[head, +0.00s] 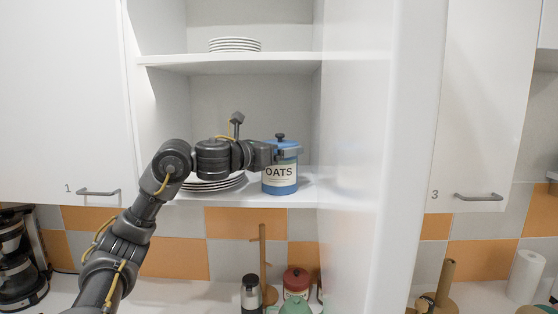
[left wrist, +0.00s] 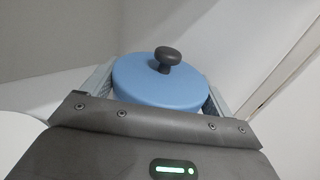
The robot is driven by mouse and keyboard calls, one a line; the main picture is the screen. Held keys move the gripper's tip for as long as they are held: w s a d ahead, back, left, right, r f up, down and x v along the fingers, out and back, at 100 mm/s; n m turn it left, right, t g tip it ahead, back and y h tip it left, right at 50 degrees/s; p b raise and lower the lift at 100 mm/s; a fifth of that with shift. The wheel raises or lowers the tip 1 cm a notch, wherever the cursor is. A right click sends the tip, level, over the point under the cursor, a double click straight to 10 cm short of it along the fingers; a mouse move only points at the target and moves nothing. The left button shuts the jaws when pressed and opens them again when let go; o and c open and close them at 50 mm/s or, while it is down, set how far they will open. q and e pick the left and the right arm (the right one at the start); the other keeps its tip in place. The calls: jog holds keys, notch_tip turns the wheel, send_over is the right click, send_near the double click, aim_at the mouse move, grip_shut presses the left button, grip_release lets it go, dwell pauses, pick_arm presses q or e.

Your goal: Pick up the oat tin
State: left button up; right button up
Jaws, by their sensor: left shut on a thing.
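The oat tin (head: 280,180) is a blue tin with a cream label reading OATS and a dark lid knob. It stands upright on the lower cupboard shelf in the head view, near the shelf's right end. My left gripper (head: 284,150) is shut on the upper part of the tin. In the left wrist view the blue lid and dark knob of the oat tin (left wrist: 160,80) sit between the fingers of my left gripper (left wrist: 160,90). The tin's lower part is hidden there. My right gripper is not in view.
A stack of plates (head: 215,184) lies just left of the tin, partly behind my arm. More plates (head: 235,44) lie on the upper shelf (head: 170,60). The open cupboard door (head: 365,150) stands close on the right. A mug tree (head: 263,255) and jars stand on the counter below.

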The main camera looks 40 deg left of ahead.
aim_at(278, 134)
pick_arm(q)
jog(key=shift+r, duration=0.1)
jog(key=shift+s+a+r+b, duration=0.1)
jog(key=shift+r+b, duration=0.05)
jog(key=shift+b, duration=0.2)
jog(key=shift+a+r, duration=0.1)
jog(key=shift+r, duration=0.15)
notch_tip(278, 134, up, 6)
jog(key=shift+f+b, duration=0.1)
jog(key=shift+b, duration=0.35)
jog(key=shift+s+a+b, duration=0.3)
jog(key=shift+s+b, duration=0.15)
jog(key=shift+s, duration=0.15)
jog(key=s+a+b, duration=0.2)
jog(key=s+a, duration=0.2)
jog(key=s, duration=0.4)
jog(key=s+a+b, duration=0.2)
jog(key=s+a, duration=0.3)
jog(key=s, duration=0.3)
jog(key=shift+a, duration=0.1)
